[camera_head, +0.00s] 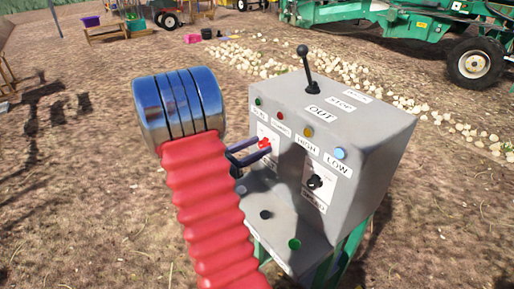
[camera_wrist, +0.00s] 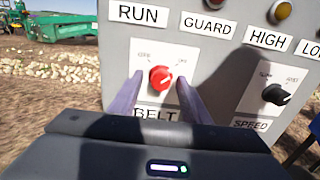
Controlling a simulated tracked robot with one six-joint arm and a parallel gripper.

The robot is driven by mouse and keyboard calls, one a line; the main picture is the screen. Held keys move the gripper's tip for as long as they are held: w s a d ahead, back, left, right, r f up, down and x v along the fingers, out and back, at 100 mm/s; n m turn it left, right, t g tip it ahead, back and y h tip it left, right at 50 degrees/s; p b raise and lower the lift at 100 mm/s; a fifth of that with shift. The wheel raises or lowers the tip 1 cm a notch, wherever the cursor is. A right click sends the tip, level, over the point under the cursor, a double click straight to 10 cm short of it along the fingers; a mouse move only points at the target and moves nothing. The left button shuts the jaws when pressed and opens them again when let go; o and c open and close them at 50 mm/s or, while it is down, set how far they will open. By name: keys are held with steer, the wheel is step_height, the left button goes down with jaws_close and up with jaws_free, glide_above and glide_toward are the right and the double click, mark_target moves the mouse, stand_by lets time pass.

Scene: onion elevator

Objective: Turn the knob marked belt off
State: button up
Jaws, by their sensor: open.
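The red belt knob (camera_wrist: 159,78) sits on a white plate above the label BELT on the grey control box (camera_head: 345,110). In the head view the red knob (camera_head: 264,143) shows just beyond my fingertips. My gripper (camera_wrist: 158,90) is open, with one finger on each side of the knob. The fingers look level with the knob, but I cannot tell whether they touch it. In the head view my gripper (camera_head: 250,151) reaches the box from the left. The small marks on the knob's plate are too blurred to read surely.
A black speed knob (camera_wrist: 276,94) is to the right of the belt knob. A black lever (camera_head: 308,68) stands on top of the box. Lamps line the upper front, and a green button (camera_head: 294,244) is on the lower ledge. White onions (camera_head: 350,75) lie on the ground behind.

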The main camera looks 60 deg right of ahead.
steer(key=shift+s+d, duration=0.1)
steer(key=shift+d, duration=0.1)
steer(key=shift+c, duration=0.5)
steer(key=c, duration=0.9)
steer(key=shift+a, duration=0.1)
steer(key=shift+c, duration=0.2)
